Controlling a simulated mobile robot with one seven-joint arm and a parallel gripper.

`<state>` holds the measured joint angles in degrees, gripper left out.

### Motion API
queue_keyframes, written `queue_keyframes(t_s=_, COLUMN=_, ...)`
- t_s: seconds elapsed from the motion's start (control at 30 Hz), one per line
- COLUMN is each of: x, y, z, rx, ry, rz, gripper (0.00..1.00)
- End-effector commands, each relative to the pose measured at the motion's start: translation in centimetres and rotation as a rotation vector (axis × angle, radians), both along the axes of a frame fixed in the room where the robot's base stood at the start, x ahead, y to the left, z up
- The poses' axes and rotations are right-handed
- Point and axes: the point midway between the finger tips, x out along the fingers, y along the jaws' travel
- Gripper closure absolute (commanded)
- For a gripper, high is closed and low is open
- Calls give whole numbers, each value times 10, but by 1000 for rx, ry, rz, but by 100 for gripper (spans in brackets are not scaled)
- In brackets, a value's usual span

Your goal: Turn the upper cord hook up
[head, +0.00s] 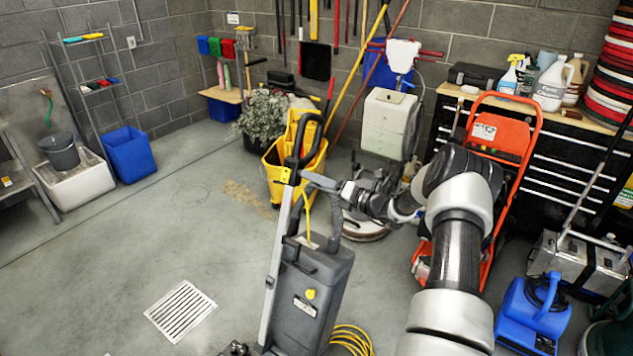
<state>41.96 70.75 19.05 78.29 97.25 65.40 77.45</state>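A grey upright floor machine (312,290) stands in the foreground with a silver post (278,262) and a black loop handle (297,145). A small yellow part (285,175) sits on the post just below the handle; I cannot tell whether it is the upper cord hook or which way any hook points. A yellow cord (307,213) hangs beside the post. My gripper (309,180) is at the upper post, just right of the yellow part. Its fingers are too small to show whether they are open or touching anything.
A yellow cord coil (352,340) lies on the floor by the machine. A yellow mop bucket (291,170) and a floor polisher (385,125) stand behind. The floor at left is clear around a drain grate (180,311).

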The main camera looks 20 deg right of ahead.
Motion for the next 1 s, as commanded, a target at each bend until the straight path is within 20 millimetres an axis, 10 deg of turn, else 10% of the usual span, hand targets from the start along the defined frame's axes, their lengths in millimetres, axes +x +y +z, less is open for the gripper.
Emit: queue_keyframes(t_s=1.0, x=4, y=-6, z=5, rx=-506, ry=-367, rz=0, gripper=71)
